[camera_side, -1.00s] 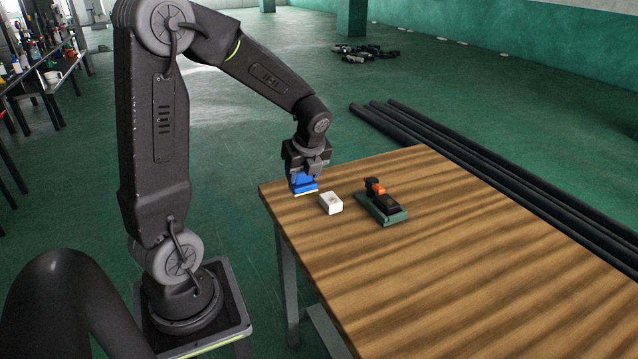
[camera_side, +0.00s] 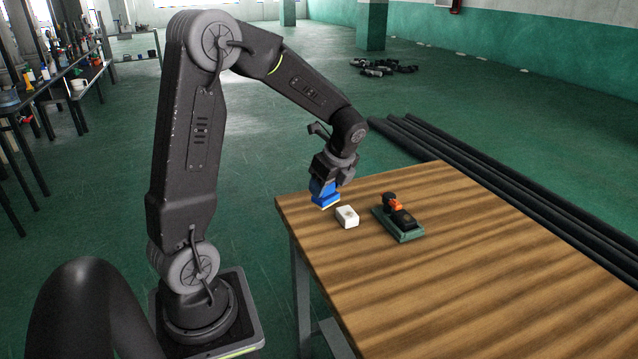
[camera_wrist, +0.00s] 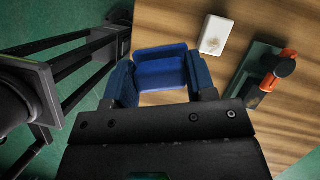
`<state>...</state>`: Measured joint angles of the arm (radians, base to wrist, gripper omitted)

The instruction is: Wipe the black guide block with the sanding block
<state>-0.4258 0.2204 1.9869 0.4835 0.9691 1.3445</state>
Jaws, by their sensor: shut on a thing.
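My gripper (camera_side: 328,182) is shut on the blue sanding block (camera_side: 324,197), which has a pale underside. It holds the block tilted near the table's far left corner, apparently just above the wood. In the wrist view the sanding block (camera_wrist: 160,70) sits between the two fingers (camera_wrist: 161,82). A low black block (camera_side: 404,219), which looks like the guide block, sits on a green base (camera_side: 408,236) to the right, apart from my gripper.
A white block (camera_side: 347,217) with a brownish mark stands between the sanding block and the green base. An orange part with a black knob (camera_side: 391,202) rises at the base's far end. The wooden table (camera_side: 470,270) is clear in front and to the right.

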